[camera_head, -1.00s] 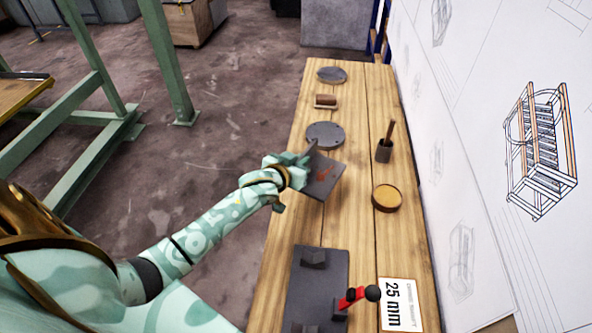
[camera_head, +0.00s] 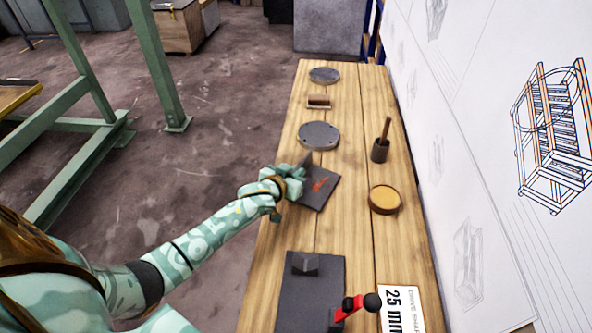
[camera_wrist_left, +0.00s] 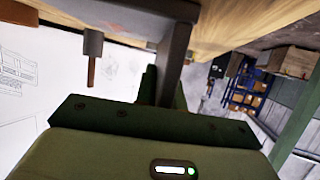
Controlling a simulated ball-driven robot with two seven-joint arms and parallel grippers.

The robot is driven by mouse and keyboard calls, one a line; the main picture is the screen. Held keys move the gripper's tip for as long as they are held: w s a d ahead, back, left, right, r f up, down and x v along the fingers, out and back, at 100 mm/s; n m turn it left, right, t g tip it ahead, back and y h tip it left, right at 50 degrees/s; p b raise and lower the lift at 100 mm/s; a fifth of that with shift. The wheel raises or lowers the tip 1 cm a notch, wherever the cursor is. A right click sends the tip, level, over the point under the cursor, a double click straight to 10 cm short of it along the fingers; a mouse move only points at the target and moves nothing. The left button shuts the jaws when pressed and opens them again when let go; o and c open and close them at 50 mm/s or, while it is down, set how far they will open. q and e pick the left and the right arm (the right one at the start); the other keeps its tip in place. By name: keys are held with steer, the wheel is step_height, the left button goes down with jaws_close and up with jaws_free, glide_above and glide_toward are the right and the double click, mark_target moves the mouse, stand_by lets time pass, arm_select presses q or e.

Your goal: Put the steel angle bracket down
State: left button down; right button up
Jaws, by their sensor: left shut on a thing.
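The steel angle bracket (camera_head: 319,187) is a dark grey plate with red marks on its flat leg and a second leg standing up. My left gripper (camera_head: 297,173) is shut on the upright leg, at the left edge of the wooden bench (camera_head: 345,245). The flat leg lies level over the bench top, very close to it; I cannot tell whether it touches. In the left wrist view the bracket (camera_wrist_left: 176,45) shows as a grey bar rising from the jaws toward the wood. My right gripper is not in view.
A round steel disc (camera_head: 319,136) lies just beyond the bracket. A tan round dish (camera_head: 385,199) and a pot with a wooden handle (camera_head: 380,149) stand to the right. A dark fixture plate (camera_head: 310,292) with a red clamp lever (camera_head: 350,304) lies nearer. Bare wood separates them.

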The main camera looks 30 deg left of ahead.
arm_select(q)
steer(key=shift+w+r, duration=0.2)
steer(key=shift+r, duration=0.15)
steer(key=c, duration=1.5)
jaws_free()
steer(key=shift+s+f, duration=0.25)
steer(key=shift+s, duration=0.05)
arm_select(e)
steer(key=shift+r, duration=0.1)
